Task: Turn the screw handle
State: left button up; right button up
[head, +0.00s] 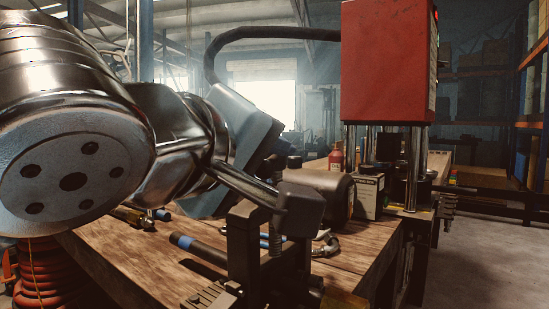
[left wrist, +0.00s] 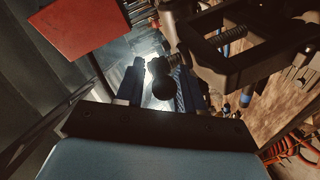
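A dark clamp (head: 241,245) stands at the front of the wooden workbench, with an upright threaded screw (head: 275,238) in its frame. In the left wrist view the clamp frame (left wrist: 218,72) is at upper right, with the threaded screw (left wrist: 232,36) across its opening. A dark round knob (left wrist: 163,88), apparently the screw handle's end, shows between the fingers of my left gripper (left wrist: 158,88). These fingers are apart, and I cannot tell whether either touches the knob. In the head view my left arm hides much of the handle. My right gripper is out of view.
A red press (head: 385,60) stands at the back right on the workbench (head: 140,258). A small red bottle (head: 336,157) and a grey box (head: 368,196) are behind the clamp. A blue-banded tube (head: 198,248) lies left of it. Open floor shows at right.

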pick_arm(q)
jog(key=shift+w+d+f, duration=0.15)
jog(key=shift+w+d, duration=0.15)
jog(key=shift+w, duration=0.35)
grip_shut()
jog(key=shift+f, duration=0.1)
